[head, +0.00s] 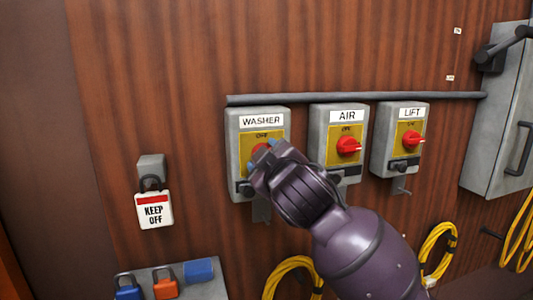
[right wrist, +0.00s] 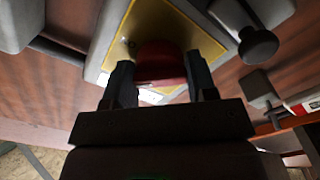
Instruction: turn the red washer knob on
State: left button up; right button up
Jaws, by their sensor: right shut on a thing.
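The grey washer switch box (head: 233,150) hangs on the wooden wall under a white WASHER label, with a yellow plate on its front. Its red knob (right wrist: 160,62) sits between my right gripper's two dark fingers in the right wrist view. In the head view only a sliver of the red knob (head: 259,152) shows past the fingers. My right gripper (head: 266,165) reaches up from the lower right and is shut on the knob; it also shows in the right wrist view (right wrist: 160,85). Which way the knob points is hidden. My left gripper is not in view.
AIR (head: 347,116) and LIFT (head: 412,113) switch boxes with red knobs stand to the right. A grey conduit (head: 350,97) runs above. A KEEP OFF padlock tag (head: 154,210) hangs at left. Yellow hoses (head: 290,272) hang below. A grey cabinet (head: 495,130) is far right.

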jog(key=m+p, duration=0.1)
jog(key=m, duration=0.3)
jog(key=shift+m+p, duration=0.3)
jog(key=shift+p, duration=0.1)
jog(key=m+p, duration=0.1)
jog(key=m, duration=0.2)
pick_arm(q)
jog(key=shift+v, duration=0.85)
pick_arm(e)
jog(key=shift+m, duration=0.6)
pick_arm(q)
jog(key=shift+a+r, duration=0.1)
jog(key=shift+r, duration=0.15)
pick_arm(e)
jog(key=o, duration=0.9)
